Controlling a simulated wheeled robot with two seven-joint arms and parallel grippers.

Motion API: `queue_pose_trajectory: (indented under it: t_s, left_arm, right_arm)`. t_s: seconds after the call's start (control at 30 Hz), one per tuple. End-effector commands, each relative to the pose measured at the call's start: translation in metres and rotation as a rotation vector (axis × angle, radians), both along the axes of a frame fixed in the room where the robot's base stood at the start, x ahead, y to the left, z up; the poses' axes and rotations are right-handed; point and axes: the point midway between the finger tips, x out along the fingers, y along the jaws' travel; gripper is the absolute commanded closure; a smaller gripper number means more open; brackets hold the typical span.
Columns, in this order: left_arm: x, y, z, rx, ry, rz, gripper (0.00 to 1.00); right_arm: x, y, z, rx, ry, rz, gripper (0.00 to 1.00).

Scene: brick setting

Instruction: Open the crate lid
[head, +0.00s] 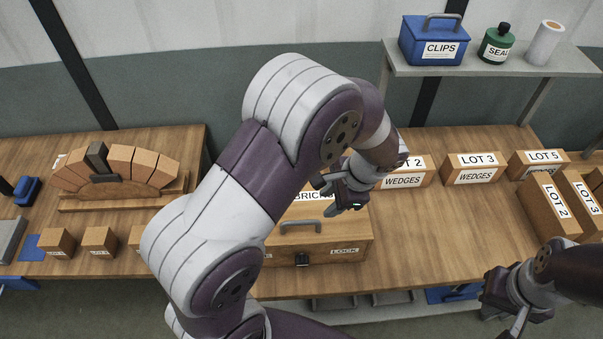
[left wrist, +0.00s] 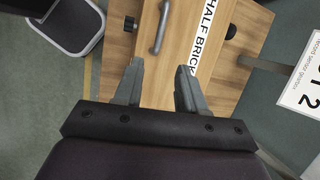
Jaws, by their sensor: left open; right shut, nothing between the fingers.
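The wooden crate (head: 345,246) stands on the bench, partly behind my left arm. Its lid (head: 335,223) lies flat and looks shut, with a grey bar handle (head: 308,223) on top. In the left wrist view the handle (left wrist: 161,28) lies beyond the fingertips, beside a "HALF BRICK" label (left wrist: 204,35). A dark latch (head: 302,259) sits on the crate's front, left of a "LOCK" label. My left gripper (head: 342,200) is open and empty above the lid, near its right back side. My right gripper (head: 508,318) is shut and empty at the lower right, away from the crate.
Boxes labelled LOT 3 (head: 474,169) and LOT 5 (head: 540,162) stand right of the crate. A brick arch (head: 125,168) and loose blocks (head: 57,242) are at left. A shelf (head: 490,70) holds a blue CLIPS box (head: 433,42).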

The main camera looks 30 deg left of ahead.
Motion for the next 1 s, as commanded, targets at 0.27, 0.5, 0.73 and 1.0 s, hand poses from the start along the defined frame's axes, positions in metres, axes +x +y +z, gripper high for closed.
queue_pose_trajectory:
  t_s: [0.27, 0.5, 0.73, 1.0]
  left_arm:
    - [-0.002, 0.019, -0.013, 0.045, 0.044, -0.059, 0.6]
    - [-0.006, 0.044, -0.069, 0.043, 0.043, -0.056, 0.6]
    - [-0.007, 0.058, -0.103, 0.042, 0.039, -0.057, 0.6]
    - [-0.007, 0.06, -0.109, 0.041, 0.037, -0.057, 0.6]
  right_arm:
    - [0.0, 0.0, 0.009, 0.0, 0.001, 0.0, 1.0]
    - [0.0, 0.0, 0.025, 0.0, 0.0, 0.0, 1.0]
    - [0.0, 0.0, 0.031, 0.0, 0.0, 0.0, 1.0]
    - [0.0, 0.0, 0.031, 0.0, 0.0, 0.0, 1.0]
